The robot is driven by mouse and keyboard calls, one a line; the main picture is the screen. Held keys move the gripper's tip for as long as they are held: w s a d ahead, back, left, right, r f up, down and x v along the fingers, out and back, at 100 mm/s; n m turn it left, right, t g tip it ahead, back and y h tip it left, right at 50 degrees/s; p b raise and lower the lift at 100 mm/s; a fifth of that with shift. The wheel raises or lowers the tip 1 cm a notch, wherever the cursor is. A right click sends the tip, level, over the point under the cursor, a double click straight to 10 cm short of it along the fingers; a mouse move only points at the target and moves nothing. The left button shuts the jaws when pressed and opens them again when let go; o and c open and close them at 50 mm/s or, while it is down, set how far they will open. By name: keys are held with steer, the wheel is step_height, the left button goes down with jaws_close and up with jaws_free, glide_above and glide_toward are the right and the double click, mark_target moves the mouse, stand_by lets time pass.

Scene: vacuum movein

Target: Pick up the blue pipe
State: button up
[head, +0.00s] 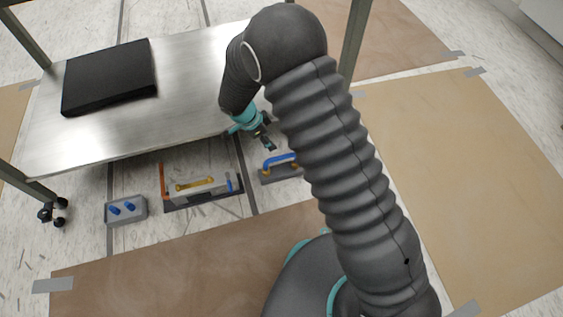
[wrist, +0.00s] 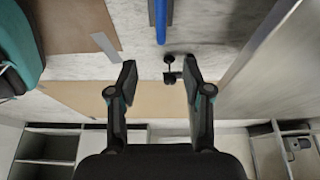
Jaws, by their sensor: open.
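The blue pipe (head: 280,159) sits low near the floor, on a dark grey holder (head: 282,174) under the table's front edge. It looks curved, with a yellow end at its left. My gripper (head: 266,140) is just above and left of it, apart from it. In the wrist view my gripper (wrist: 159,80) is open with nothing between its fingers. A straight blue bar (wrist: 161,22), likely the pipe, shows beyond the fingertips at the top edge, beside a grey strip. The rest of the bar is cut off by the frame.
A metal table (head: 190,85) with a black slab (head: 110,77) stands beside my arm. A grey case with a yellow handle (head: 195,184) and a grey box with blue knobs (head: 126,210) lie left of the pipe. A black caster (wrist: 172,68) shows in the wrist view.

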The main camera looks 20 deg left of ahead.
mark_target(280, 156)
steer(key=x, duration=0.3)
steer(key=a+x, duration=0.1)
steer(key=x, duration=0.2)
steer(key=s+x, duration=0.1)
steer(key=x, duration=0.2)
steer(key=shift+w+a+f, duration=0.1)
steer(key=shift+f, duration=0.45)
steer(key=shift+x, duration=2.9)
steer(key=shift+w, duration=0.2)
steer(key=shift+r, duration=0.1)
jaws_close()
